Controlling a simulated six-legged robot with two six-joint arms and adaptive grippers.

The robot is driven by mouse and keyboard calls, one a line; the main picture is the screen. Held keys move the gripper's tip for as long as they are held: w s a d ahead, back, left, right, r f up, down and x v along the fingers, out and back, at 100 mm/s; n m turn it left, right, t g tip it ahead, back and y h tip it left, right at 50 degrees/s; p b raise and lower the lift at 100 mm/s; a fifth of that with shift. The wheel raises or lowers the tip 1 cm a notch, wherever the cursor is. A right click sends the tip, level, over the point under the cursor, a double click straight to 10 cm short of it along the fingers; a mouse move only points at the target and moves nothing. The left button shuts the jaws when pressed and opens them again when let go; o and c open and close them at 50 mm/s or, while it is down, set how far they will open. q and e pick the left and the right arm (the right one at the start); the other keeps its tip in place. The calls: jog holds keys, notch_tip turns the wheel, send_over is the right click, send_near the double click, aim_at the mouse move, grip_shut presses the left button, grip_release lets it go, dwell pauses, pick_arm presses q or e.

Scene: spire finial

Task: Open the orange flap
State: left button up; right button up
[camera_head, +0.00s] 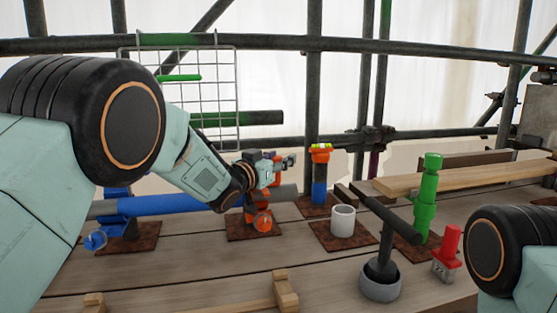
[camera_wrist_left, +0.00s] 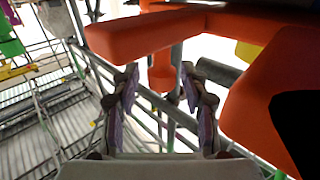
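An orange fitting (camera_head: 262,221) stands on a brown base plate, partly hidden behind my left forearm and wrist. My left gripper (camera_head: 284,162) is just above it, pointing right. In the left wrist view, the left gripper's fingertips (camera_wrist_left: 163,82) are apart with nothing gripped between them. A broad orange bar (camera_wrist_left: 140,36) crosses above the left finger, and a large orange part (camera_wrist_left: 262,95) lies close on the right. A short orange cylinder (camera_wrist_left: 161,72) shows beyond the fingers. I cannot tell which orange part is the flap. My right gripper is out of view.
A blue post with an orange top (camera_head: 320,168) stands to the right of the gripper. Farther right are a white cup (camera_head: 343,221), a dark lever (camera_head: 388,220), a green post (camera_head: 428,195) and a red piece (camera_head: 447,245). A blue pipe (camera_head: 165,204) lies left. Wire mesh and scaffold bars stand behind.

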pick_arm(q)
jog(key=shift+c, duration=0.6)
jog(key=shift+w+a, duration=0.1)
jog(key=c, duration=0.3)
jog(key=shift+f, duration=0.1)
grip_shut()
jog(key=shift+w+a+r+n+g+y+p, duration=0.2)
jog(key=shift+w+n+g+p, duration=0.55)
jog(key=shift+p, duration=2.9)
jog(key=shift+w+a+r+n+g+y+p, duration=0.2)
jog(key=shift+w+n+g+p, duration=0.55)
jog(key=shift+p, duration=2.85)
jog(key=shift+w+a+n+g+y+p, duration=0.25)
jog(key=shift+w+n+g+p, duration=0.5)
jog(key=shift+p, duration=2.9)
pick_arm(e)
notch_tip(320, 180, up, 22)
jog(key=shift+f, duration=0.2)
pick_arm(q)
jog(key=shift+s+g, duration=0.1)
jog(key=shift+g, duration=0.15)
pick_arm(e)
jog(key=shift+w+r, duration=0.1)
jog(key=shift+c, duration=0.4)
